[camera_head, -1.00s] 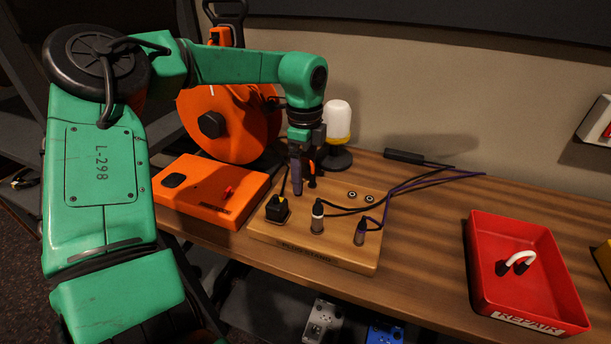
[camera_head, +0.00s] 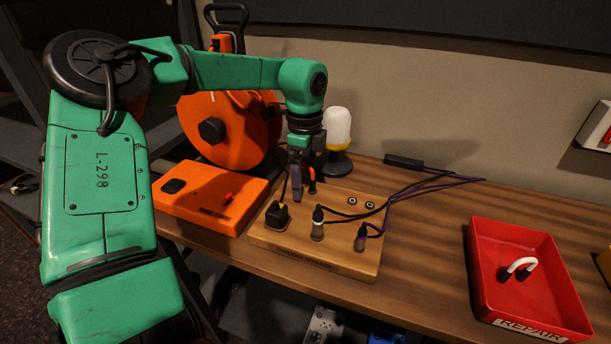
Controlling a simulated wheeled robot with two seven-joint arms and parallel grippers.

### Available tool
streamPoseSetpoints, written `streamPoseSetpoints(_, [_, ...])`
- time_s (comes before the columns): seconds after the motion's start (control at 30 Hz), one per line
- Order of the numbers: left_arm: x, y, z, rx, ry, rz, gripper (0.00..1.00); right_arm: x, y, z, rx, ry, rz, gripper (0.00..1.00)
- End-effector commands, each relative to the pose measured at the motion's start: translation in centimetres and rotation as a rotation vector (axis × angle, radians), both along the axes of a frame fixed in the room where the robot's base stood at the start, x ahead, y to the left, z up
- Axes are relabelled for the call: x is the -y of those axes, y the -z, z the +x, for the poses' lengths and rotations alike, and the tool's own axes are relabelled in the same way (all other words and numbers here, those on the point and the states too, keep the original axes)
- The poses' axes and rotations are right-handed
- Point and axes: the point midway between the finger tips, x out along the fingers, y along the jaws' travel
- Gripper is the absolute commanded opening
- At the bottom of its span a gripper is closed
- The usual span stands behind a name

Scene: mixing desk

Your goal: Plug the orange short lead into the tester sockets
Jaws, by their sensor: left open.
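My left gripper (camera_head: 304,186) is open, pointing down over the back edge of the wooden plug stand (camera_head: 345,262). I cannot tell whether anything is between its fingers. The stand holds a black plug (camera_head: 277,214), a plug with a light band (camera_head: 318,224) and a grey plug (camera_head: 360,239). Two small round sockets (camera_head: 361,202) sit at its back right. I cannot make out an orange short lead. A short white lead with black ends (camera_head: 522,265) lies in the red tray (camera_head: 487,272). My right gripper is not in view.
An orange box (camera_head: 205,197) with a red switch stands left of the stand, before an orange cable reel (camera_head: 228,128). A white-topped lamp (camera_head: 337,130) stands behind. Dark cables (camera_head: 420,189) run right from the stand. The desk between stand and tray is clear.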

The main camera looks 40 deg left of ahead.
Motion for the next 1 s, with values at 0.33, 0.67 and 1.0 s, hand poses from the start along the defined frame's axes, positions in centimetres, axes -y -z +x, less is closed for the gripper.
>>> streamPoseSetpoints(0.33, [0.01,0.00,0.00,0.000,0.000,0.000,0.84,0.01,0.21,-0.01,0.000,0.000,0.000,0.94])
streamPoseSetpoints(0.67, [0.01,0.00,-0.01,0.000,0.000,0.000,0.00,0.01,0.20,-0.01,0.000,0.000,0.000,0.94])
streamPoseSetpoints(1.0, [0.01,0.00,-0.01,0.000,0.000,0.000,0.00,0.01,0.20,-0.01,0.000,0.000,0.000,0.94])
